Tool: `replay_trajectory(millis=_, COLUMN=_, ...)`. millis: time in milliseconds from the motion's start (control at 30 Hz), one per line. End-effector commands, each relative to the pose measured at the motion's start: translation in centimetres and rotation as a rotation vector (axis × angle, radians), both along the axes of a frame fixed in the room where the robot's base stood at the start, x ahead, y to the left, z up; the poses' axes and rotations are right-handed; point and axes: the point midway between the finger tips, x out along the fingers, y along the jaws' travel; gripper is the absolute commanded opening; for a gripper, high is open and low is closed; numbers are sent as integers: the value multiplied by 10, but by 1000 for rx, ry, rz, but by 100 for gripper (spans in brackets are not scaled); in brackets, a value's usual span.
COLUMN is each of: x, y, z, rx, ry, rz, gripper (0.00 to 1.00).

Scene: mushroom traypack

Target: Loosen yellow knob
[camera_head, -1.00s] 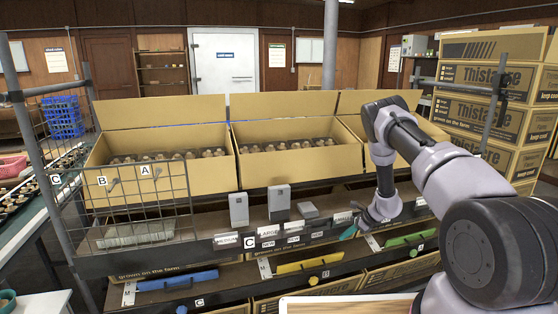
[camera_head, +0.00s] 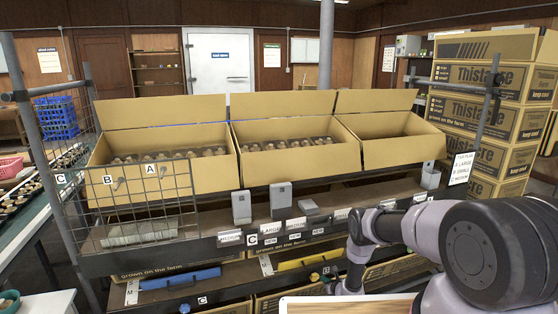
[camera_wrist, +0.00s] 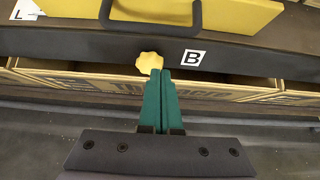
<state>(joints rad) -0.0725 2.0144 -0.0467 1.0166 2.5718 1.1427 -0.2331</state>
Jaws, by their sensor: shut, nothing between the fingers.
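The yellow knob (camera_wrist: 148,63) is a lobed knob on the dark rail below the yellow tray (camera_wrist: 225,18), just left of the "B" label. It also shows small in the head view (camera_head: 313,278). My gripper (camera_wrist: 161,72) has green fingers pressed together with nothing between them. Its tips are at the knob's lower right edge in the wrist view and overlap it slightly; I cannot tell whether they touch it. In the head view, my gripper (camera_head: 328,279) is low beside the knob, partly hidden by my own arm.
The yellow tray's dark handle (camera_wrist: 150,20) is above the knob. A blue tray (camera_head: 180,279) is to the left on the same shelf. Open cartons of mushrooms (camera_head: 164,187) stand on the upper shelf, and the right carton (camera_head: 395,150) looks empty. Stacked cartons stand at the far right.

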Motion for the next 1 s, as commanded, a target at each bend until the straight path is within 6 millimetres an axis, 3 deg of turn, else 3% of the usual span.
replay_trajectory(millis=200, x=26, y=9, z=0, rx=3, ry=-1, rz=0, gripper=0)
replay_trajectory(millis=400, x=38, y=12, z=0, rx=2, ry=-1, rz=0, gripper=0)
replay_trajectory(millis=1000, x=40, y=15, z=1, rx=1, ry=1, rz=0, gripper=0)
